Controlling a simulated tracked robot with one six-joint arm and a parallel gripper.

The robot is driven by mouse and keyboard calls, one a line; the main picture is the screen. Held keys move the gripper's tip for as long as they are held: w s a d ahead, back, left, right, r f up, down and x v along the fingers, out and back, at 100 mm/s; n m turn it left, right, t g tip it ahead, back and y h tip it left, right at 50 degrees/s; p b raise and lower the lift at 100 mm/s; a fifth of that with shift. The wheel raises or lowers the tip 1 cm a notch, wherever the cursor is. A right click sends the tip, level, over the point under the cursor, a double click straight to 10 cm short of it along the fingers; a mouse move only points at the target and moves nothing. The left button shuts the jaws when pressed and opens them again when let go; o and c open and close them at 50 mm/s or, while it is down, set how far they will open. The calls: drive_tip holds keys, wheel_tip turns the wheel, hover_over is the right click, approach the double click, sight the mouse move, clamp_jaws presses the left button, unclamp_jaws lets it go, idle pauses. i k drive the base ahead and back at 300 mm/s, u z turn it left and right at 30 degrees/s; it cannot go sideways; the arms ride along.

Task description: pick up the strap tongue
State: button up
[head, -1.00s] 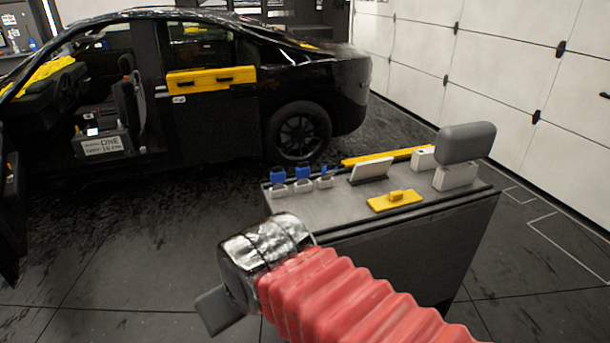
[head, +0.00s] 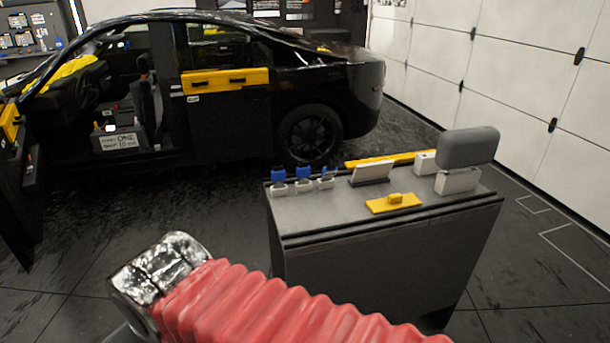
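I cannot make out a strap tongue for certain in the head view. The black car (head: 228,122) stands with its front door open, and its cabin is too dark and small to show a strap clearly. My gripper (head: 122,334) is at the bottom left, beyond the foil-wrapped wrist of my red-sleeved arm. Only a sliver of grey shows there; its fingers are hidden or cut off by the frame edge. It is well apart from the car and to the left of the grey workbench (head: 340,199).
The workbench carries blue-topped tools (head: 303,174) in white holders, a yellow plate with a knob (head: 393,203), a tilted white panel (head: 370,174) and a grey headrest-shaped pad (head: 468,148). The open car door (head: 22,205) stands at far left. Dark floor between car and bench is clear.

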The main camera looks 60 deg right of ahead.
sight(328, 172)
drive_tip(key=u, duration=0.3)
drive_tip(key=i, duration=1.85)
drive_tip(key=z, duration=2.5)
